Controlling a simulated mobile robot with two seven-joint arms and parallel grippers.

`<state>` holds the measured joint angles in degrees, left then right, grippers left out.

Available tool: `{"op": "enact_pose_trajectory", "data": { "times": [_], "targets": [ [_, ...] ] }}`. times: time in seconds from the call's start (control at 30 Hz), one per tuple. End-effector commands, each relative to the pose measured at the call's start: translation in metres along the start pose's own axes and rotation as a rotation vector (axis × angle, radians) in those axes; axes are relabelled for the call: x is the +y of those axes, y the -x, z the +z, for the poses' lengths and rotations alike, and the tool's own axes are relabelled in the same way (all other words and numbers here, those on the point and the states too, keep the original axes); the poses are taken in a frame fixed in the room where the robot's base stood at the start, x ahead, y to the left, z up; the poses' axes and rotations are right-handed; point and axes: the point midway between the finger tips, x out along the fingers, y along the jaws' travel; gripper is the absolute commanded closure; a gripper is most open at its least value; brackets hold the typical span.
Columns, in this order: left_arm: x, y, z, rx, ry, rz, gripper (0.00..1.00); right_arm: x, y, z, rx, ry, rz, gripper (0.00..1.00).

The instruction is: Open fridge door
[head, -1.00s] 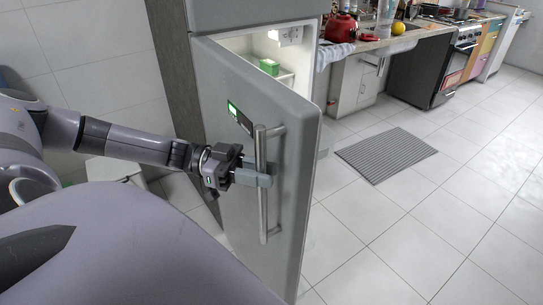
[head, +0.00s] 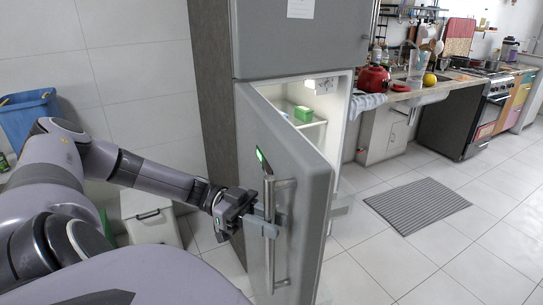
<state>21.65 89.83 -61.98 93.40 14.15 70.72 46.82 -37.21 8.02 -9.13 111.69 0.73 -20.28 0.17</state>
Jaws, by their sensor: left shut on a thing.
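The grey fridge door (head: 303,205) stands partly open, swung out toward me. Its vertical metal handle (head: 269,245) is on the outer face near the free edge. My left gripper (head: 266,226) is shut on the handle, around its upper middle. The lit fridge interior (head: 336,112) shows behind the door, with a shelf and a green box (head: 303,114) on it. The lower part of the interior is hidden by the door. My right gripper is not in view.
A counter (head: 404,92) with a red kettle (head: 374,78) stands right of the fridge. A grey striped mat (head: 416,205) lies on the tiled floor, which is otherwise clear. A white bin (head: 150,218) and a blue bin (head: 28,118) stand at the left.

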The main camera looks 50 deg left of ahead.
Motion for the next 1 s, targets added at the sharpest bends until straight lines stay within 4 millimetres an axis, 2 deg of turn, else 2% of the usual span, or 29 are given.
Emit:
{"op": "enact_pose_trajectory", "data": {
  "times": [0.23, 0.27, 0.3, 0.67, 1.0],
  "targets": [
    [0.002, -0.001, 0.001, 0.0, 0.003, 0.005, 1.0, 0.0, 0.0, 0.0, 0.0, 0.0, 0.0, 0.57],
    [0.002, -0.001, 0.001, 0.0, 0.003, 0.004, 0.66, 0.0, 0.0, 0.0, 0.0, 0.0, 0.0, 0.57],
    [0.002, -0.001, 0.001, 0.0, 0.003, 0.004, 0.54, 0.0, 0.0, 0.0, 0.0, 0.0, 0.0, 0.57],
    [0.0, 0.004, 0.002, -0.002, 0.001, 0.0, 0.54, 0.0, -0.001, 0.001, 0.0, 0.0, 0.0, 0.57],
    [0.0, 0.056, 0.003, -0.004, 0.002, 0.0, 0.54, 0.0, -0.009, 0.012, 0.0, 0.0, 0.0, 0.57]
  ]
}}
